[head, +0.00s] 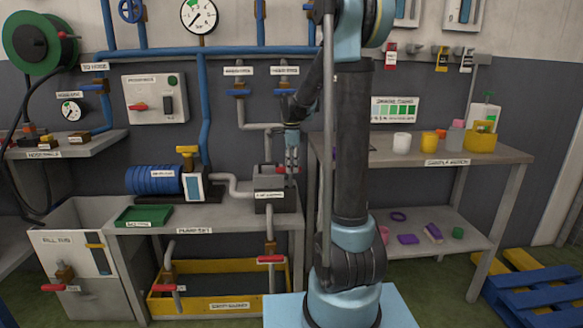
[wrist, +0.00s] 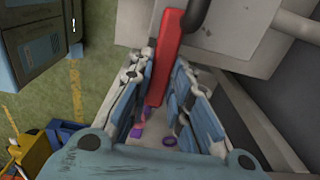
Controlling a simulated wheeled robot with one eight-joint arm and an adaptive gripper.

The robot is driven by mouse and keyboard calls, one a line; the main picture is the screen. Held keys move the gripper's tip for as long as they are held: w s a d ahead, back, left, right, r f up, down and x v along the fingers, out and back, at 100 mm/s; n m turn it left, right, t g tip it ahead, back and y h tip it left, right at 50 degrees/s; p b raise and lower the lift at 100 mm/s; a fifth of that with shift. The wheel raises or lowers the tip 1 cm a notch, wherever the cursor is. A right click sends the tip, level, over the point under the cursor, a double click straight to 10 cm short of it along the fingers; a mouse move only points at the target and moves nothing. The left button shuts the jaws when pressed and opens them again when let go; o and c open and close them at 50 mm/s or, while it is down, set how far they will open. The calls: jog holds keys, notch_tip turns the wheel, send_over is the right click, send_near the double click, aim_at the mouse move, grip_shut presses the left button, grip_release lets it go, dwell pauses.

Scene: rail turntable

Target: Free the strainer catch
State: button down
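The strainer (head: 269,184) is a dark grey box with a label, standing at the right end of the pump bench. A red catch (head: 281,169) shows at its upper right. My gripper (head: 291,160) points down beside the strainer. In the wrist view the red bar of the catch (wrist: 166,55) reaches in between the two blue fingers of my gripper (wrist: 163,75). The fingers are apart. The bar lies close to the left finger, with a gap to the right finger. I cannot tell whether it touches the left one.
A grey pipe (head: 240,185) joins the strainer to the blue pump (head: 153,180). A green tray (head: 143,215) lies on the bench's left part. A yellow bin (head: 225,306) is below. The sample bench (head: 500,152) stands to the right, behind my arm.

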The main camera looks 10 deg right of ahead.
jog(key=shift+w+n, duration=0.1)
jog(key=shift+n, duration=0.3)
jog(key=n, duration=0.2)
jog(key=shift+w+n, duration=0.1)
jog(key=shift+n, duration=0.3)
jog(key=n, duration=0.4)
jog(key=shift+w+a, duration=0.1)
jog(key=n, duration=0.4)
jog(key=shift+w, duration=0.1)
jog(key=shift+a+n, duration=0.2)
jog(key=shift+n, duration=1.9)
jog(key=c, duration=1.5)
grip_release()
